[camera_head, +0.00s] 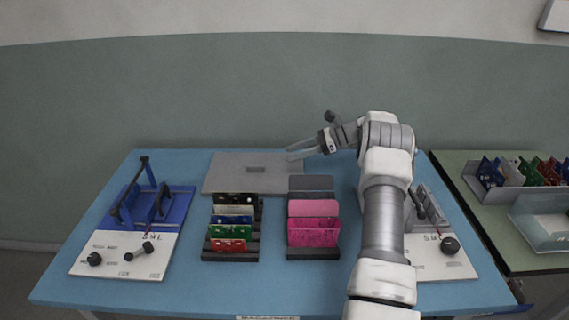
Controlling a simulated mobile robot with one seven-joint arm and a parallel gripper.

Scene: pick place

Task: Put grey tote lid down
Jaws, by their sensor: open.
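The grey tote lid (225,177) lies flat at the back middle of the blue table, with a small dark handle or recess near its centre. My gripper (291,153) is at the right back end of the lid, pointing left, with its two fingers apart and nothing between them. I cannot tell whether the fingers touch the lid or hover just above it.
A rack of coloured boards (231,229) and a rack of pink and grey plates (313,228) stand in front of the lid. A blue fixture (152,207) is on the left. Another fixture (443,258) is partly behind my arm. A side table (480,225) holds bins.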

